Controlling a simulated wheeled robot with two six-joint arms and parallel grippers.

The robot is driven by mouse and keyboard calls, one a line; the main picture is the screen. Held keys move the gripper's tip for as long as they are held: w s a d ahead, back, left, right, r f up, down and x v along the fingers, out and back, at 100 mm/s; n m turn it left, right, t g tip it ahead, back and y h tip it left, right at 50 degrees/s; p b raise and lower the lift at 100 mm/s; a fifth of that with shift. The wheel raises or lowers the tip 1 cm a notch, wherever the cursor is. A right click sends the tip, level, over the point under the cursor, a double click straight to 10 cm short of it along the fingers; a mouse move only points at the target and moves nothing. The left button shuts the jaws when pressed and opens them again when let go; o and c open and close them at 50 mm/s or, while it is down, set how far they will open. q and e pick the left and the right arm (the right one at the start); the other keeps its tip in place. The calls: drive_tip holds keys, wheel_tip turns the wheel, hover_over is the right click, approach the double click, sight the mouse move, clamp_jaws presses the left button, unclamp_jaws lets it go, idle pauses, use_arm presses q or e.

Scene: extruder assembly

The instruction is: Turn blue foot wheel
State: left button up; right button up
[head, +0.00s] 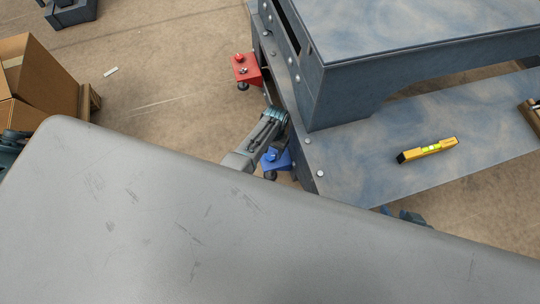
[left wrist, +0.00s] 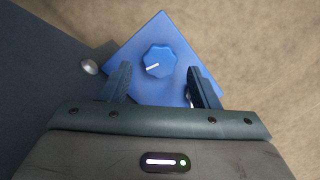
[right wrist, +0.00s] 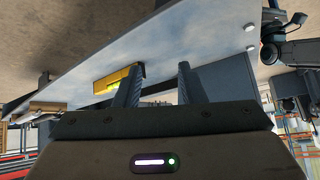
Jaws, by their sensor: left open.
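The blue foot wheel (left wrist: 158,61) is a lobed knob with a white mark, on top of a blue square foot plate (left wrist: 140,88). The mark points to the lower left in the left wrist view. My left gripper (left wrist: 159,72) is open, its fingers on either side of the wheel with gaps showing. In the head view the blue foot (head: 283,163) is at the machine's lower corner, partly hidden by my left gripper (head: 273,147). My right gripper (right wrist: 160,68) is open and empty near the machine's lower plate.
A red foot (head: 244,68) with its own wheel is further back along the machine frame (head: 345,95). A yellow spirit level (head: 428,150) lies on the lower plate (head: 360,170). Cardboard boxes (head: 50,75) stand at left. The floor between is mostly clear.

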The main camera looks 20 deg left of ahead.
sight(270, 157)
use_arm(q)
drive_tip(key=shift+s+f+b, duration=0.1)
drive_tip(key=shift+f+b, duration=0.3)
drive_tip(key=shift+f, duration=0.35)
drive_tip(key=shift+s+f+b, duration=0.1)
drive_tip(key=shift+f+b, duration=0.45)
drive_tip(key=shift+r, duration=0.1)
use_arm(e)
drive_tip(key=w+t, duration=0.1)
drive_tip(key=w+r+t, duration=0.1)
drive_tip(key=w+t, duration=0.1)
drive_tip(key=t, duration=0.1)
drive_tip(key=shift+w+a+r, duration=0.2)
drive_tip(key=shift+w+r, duration=0.15)
drive_tip(key=shift+r, duration=0.05)
use_arm(q)
drive_tip(key=shift+c, duration=0.4)
drive_tip(key=c, duration=0.6)
drive_tip(key=shift+c, duration=0.2)
